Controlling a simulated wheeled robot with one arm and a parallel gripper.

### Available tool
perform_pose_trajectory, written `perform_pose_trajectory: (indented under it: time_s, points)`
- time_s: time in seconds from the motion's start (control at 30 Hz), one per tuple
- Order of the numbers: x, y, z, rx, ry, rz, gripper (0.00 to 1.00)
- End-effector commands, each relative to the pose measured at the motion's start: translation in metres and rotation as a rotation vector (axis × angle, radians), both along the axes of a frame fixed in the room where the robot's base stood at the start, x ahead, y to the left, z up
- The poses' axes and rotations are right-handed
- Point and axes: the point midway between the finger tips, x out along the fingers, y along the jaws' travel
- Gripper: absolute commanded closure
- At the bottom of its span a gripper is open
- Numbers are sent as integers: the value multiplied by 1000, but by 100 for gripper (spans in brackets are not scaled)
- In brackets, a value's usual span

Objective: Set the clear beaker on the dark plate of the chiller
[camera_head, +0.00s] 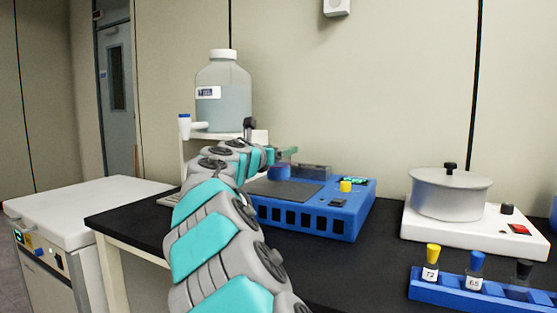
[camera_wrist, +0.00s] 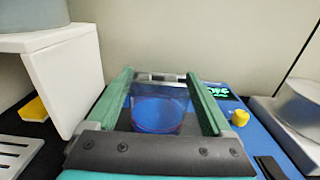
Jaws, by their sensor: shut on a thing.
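The clear beaker (camera_wrist: 158,112) is between the green fingers of my gripper (camera_wrist: 160,92) in the wrist view, with blue showing through it. My gripper is shut on it. In the head view, my gripper (camera_head: 286,153) is over the back left part of the blue chiller (camera_head: 313,217). The chiller's dark plate (camera_head: 284,192) is flat on its top and is partly hidden by my arm. I cannot tell whether the beaker's base touches the plate.
A yellow knob (camera_head: 346,186) and a green display (camera_head: 353,181) are on the chiller's right side. A large bottle (camera_head: 223,92) stands on a white stand at the left. A silver pot (camera_head: 450,194) is on a white hotplate (camera_head: 470,226) at the right. A blue rack (camera_head: 480,289) is in front.

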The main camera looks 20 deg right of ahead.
Motion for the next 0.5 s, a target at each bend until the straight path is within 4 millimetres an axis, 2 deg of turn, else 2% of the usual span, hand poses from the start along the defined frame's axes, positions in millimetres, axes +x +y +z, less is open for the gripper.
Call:
perform_pose_trajectory:
  time_s: [0.1, 0.17, 0.5]
  points:
    - [0, 0, -17, -3, 1, 0, 87]
    - [0, 1, -22, -3, 0, 1, 87]
    - [0, 1, -24, -1, -1, 1, 87]
